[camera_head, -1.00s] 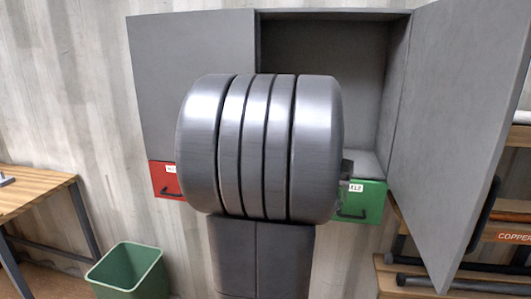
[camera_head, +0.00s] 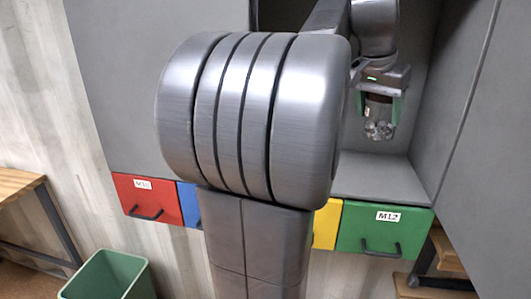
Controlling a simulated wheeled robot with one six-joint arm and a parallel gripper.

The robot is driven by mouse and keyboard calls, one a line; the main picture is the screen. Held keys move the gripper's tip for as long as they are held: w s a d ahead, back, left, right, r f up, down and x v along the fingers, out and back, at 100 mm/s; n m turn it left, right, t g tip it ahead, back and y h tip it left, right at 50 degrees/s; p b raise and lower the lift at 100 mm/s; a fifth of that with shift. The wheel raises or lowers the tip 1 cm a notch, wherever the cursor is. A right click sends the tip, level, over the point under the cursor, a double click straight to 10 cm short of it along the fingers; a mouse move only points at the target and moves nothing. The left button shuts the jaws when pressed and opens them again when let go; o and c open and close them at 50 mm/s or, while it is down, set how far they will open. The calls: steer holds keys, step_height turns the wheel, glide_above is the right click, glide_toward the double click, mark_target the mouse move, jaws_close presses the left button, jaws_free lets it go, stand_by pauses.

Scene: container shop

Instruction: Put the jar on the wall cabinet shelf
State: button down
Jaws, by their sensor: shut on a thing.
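The wall cabinet (camera_head: 455,80) is grey, with its right door open and its left door (camera_head: 135,80) shut. Its bare shelf floor (camera_head: 375,178) shows at the lower right of the opening. My gripper (camera_head: 380,108) is inside the opening, pointing down. It is shut on the jar (camera_head: 378,130), a small clear jar with bits of something in it, held between green fingers. The jar looks upright and seems to hang above the shelf floor; the exact gap is hard to tell. My arm hides the left part of the opening.
Below the cabinet is a row of drawers: red (camera_head: 150,200), blue (camera_head: 188,203), yellow (camera_head: 327,224) and green (camera_head: 383,229) marked M12. A green bin (camera_head: 108,275) stands at lower left beside a wooden table (camera_head: 18,187). The open door bounds the right side.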

steer(key=shift+s+a+r+p, duration=0.25)
steer(key=shift+s+r+p, duration=0.05)
steer(key=shift+p, duration=0.45)
steer(key=shift+s+a+m, duration=0.1)
steer(key=shift+a+m, duration=0.05)
steer(key=shift+m, duration=0.15)
steer(key=shift+f, duration=0.25)
step_height(320, 180, down, 10)
steer(key=shift+f, duration=0.1)
steer(key=shift+c, duration=1.9)
jaws_free()
steer(key=shift+f, duration=0.1)
